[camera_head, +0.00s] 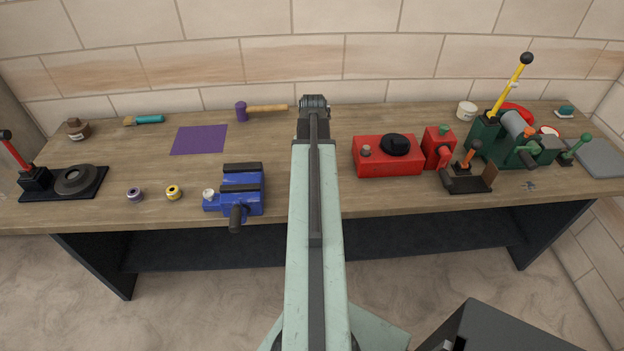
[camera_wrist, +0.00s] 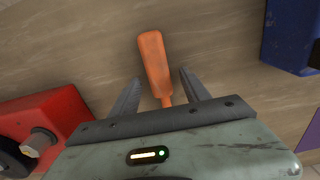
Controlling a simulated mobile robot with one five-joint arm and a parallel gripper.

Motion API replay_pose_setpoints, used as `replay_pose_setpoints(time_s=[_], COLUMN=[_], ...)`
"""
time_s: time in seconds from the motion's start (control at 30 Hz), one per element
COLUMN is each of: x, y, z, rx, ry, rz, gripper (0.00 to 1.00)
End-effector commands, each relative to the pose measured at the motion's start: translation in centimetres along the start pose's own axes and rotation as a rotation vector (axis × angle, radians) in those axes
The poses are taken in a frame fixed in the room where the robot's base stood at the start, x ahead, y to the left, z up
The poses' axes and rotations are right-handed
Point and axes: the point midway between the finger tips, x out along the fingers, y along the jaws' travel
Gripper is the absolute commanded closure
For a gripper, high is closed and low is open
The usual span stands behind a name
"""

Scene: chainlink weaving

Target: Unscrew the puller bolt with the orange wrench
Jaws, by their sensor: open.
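An orange handle-like piece (camera_wrist: 154,62), which looks like part of the orange wrench, shows in the wrist view over the wooden bench. My gripper (camera_wrist: 159,76) is open, with one dark finger on each side of this piece and a gap to each. The piece's lower end is hidden behind the gripper body. In the head view my arm covers the bench between the blue vise and the red box, and neither my fingertips nor the wrench show there. I cannot make out the puller bolt for sure in either view.
A blue vise (camera_head: 241,190) stands left of my arm and a red box (camera_head: 388,160) with a black knob stands right. Green machinery (camera_head: 488,141) with a yellow lever fills the right end. A purple mat (camera_head: 199,139) and mallet (camera_head: 262,109) lie at the back left.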

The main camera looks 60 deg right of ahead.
Motion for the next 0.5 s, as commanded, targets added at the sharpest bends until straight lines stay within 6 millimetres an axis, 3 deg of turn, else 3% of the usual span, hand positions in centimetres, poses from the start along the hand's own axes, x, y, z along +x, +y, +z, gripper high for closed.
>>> replay_pose_setpoints(time_s=[0.03, 0.23, 0.5], x=[-0.10, -0.11, -0.15], y=[-0.01, -0.04, -0.07], z=[0.00, 0.00, 0.00], rx=[0.000, -0.001, -0.001], ry=[0.000, 0.000, 0.000], rz=[0.000, 0.000, 0.000], gripper=[0.45, 1.00, 1.00])
